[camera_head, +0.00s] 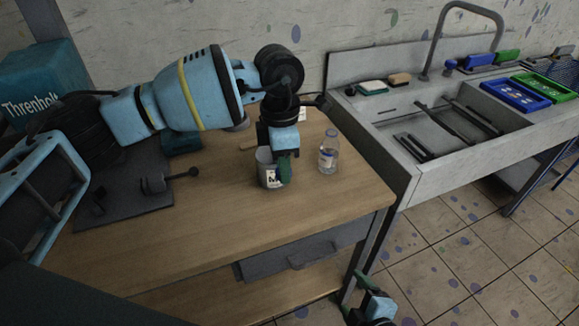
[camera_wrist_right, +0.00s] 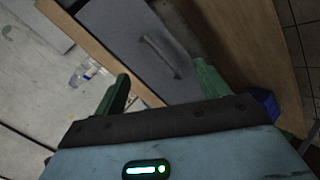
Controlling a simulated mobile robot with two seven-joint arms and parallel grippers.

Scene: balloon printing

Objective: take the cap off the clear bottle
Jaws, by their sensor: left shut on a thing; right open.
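The clear bottle (camera_head: 328,157) stands upright on the wooden table, near its right end. It also shows small in the right wrist view (camera_wrist_right: 82,75). Its top looks pale, and I cannot make out the cap clearly. My left gripper (camera_head: 284,172) is to the left of the bottle, apart from it, pointing down. It is shut on a grey cup (camera_head: 264,165) with a white label, and its finger covers part of the cup's side. My right gripper (camera_head: 354,296) is low beside the table's front right corner. In its wrist view (camera_wrist_right: 163,75) the fingers are apart with nothing between them.
The wooden table (camera_head: 215,235) has a grey drawer (camera_head: 300,256) in front, facing my right gripper. A dark mat (camera_head: 130,205) with tools lies at the left. A sink (camera_head: 440,135) adjoins on the right, with blue and green trays. The table's front is bare.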

